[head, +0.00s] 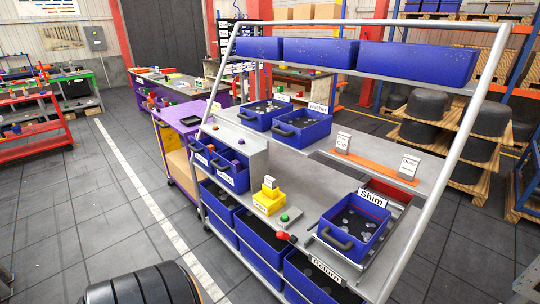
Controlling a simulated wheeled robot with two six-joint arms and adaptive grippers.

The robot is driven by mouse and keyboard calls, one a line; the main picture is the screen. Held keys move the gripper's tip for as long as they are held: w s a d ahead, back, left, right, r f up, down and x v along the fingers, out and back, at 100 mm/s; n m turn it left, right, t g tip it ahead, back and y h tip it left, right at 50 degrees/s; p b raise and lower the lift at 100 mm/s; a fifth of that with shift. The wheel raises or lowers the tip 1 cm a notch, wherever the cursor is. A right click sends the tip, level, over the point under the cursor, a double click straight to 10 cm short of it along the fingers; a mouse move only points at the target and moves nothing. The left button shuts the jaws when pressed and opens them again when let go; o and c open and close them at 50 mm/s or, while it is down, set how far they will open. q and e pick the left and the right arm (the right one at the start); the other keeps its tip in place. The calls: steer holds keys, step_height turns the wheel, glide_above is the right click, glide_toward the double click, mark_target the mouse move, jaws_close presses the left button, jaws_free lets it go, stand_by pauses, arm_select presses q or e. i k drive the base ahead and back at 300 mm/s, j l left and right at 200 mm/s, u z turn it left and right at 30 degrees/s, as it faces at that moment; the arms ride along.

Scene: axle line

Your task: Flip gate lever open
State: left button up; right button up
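A lever with a red knob (283,236) shows at the front of the grey workstation, left of the blue bin labelled Shim (350,228). Its short grey arm runs right from the knob, toward the Shim bin. I cannot tell for certain that this is the gate lever, or whether its gate is open. A green button (285,217) sits just behind the knob. Neither of my grippers is in view, so nothing of mine is seen touching the lever.
A bin labelled Return (322,272) is below. Two blue bins (301,127) sit farther back, and an orange strip (376,170) holds two small signs.

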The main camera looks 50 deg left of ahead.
mark_target(285, 235)
steer(key=u, duration=1.4)
